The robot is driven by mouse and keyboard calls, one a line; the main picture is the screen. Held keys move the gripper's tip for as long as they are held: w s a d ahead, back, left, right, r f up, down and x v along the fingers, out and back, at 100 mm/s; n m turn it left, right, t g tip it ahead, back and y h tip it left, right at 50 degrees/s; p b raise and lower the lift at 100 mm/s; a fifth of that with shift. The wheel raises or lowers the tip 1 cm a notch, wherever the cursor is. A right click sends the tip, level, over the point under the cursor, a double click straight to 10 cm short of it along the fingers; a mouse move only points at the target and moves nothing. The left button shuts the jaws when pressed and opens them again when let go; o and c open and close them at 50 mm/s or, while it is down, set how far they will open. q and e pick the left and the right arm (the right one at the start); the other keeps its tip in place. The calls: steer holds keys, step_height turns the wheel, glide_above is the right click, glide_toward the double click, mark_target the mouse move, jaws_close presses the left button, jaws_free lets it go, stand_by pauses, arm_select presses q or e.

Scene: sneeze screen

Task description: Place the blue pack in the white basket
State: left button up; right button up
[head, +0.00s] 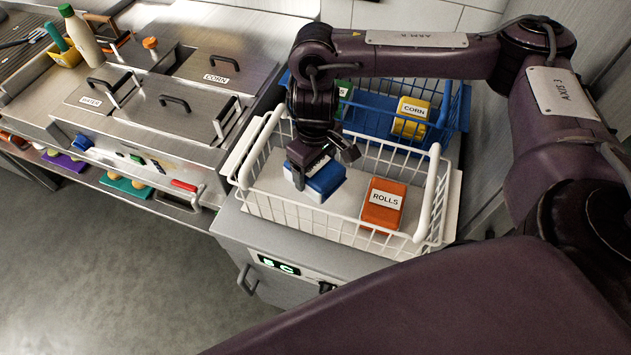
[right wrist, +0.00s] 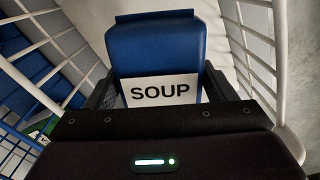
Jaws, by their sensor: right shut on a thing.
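The blue pack (head: 321,181) hangs inside the white basket (head: 292,216), in its left half. In the right wrist view the blue pack (right wrist: 156,48) shows a white label reading SOUP. My right gripper (head: 322,170) is shut on the blue pack, with one finger on each side of it. Its fingers also show in the right wrist view (right wrist: 158,97). Whether the pack touches the basket floor I cannot tell. My left gripper is not in view.
An orange ROLLS pack (head: 383,204) stands in the right half of the white basket. Behind is a blue basket (head: 447,112) with a yellow CORN pack (head: 411,117) and a partly hidden green pack (head: 343,90). A steel counter with lidded wells (head: 190,98) lies left.

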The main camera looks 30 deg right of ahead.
steer(key=shift+f, duration=0.8)
steer(key=shift+f+b, duration=0.75)
steer(key=shift+f, duration=1.1)
steer(key=o, duration=1.3)
steer(key=shift+f, duration=0.1)
step_height(320, 180, up, 11)
steer(key=p, duration=0.3)
steer(key=shift+r, duration=0.65)
steer(key=shift+a, duration=0.15)
